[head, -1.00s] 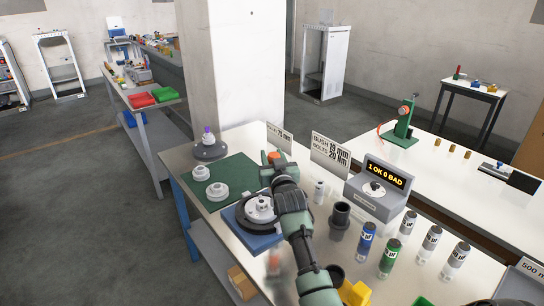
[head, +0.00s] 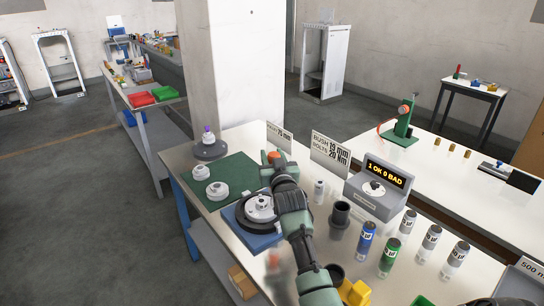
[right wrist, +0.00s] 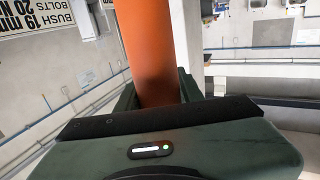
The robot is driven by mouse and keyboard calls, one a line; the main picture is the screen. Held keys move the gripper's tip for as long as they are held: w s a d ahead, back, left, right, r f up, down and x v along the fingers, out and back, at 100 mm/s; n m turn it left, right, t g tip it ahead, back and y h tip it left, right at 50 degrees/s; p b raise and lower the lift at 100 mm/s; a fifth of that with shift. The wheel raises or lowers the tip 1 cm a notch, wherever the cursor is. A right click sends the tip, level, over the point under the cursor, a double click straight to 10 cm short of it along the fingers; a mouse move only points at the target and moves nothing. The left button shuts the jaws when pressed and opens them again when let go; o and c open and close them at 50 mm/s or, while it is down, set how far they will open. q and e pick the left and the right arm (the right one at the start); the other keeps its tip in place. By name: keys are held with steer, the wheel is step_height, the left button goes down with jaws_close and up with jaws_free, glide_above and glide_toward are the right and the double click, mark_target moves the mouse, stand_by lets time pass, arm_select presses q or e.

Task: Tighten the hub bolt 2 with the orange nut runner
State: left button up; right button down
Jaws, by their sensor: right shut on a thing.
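My right gripper (head: 275,163) is shut on the orange nut runner (head: 273,155) above the table, just behind the hub. In the right wrist view the nut runner (right wrist: 148,50) is a thick orange cylinder between the dark fingers. The light grey hub (head: 258,206) sits on a dark round part over a blue base (head: 262,241), beside my right forearm. The hub's bolts are too small to tell apart. The nut runner's working end is hidden in the head view. My left gripper cannot be made out.
A green mat (head: 229,178) carries two pale flanged parts. A grey counter box (head: 377,193) reads "1 OK 0 BAD". A dark cup (head: 340,214) and several cans stand right of my arm. Two signs (head: 331,149) stand at the table's back edge.

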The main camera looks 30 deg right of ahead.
steer(key=shift+f+b, duration=0.9)
steer(key=shift+f, duration=0.2)
stand_by(0.6)
steer(key=shift+s+a+f, duration=0.1)
steer(key=shift+s+f, duration=0.05)
steer(key=shift+f, duration=0.3)
stand_by(1.4)
steer(key=shift+r, duration=0.1)
stand_by(0.4)
step_height(320, 180, up, 7)
steer(key=p, duration=0.5)
steer(key=shift+f, duration=0.2)
stand_by(0.3)
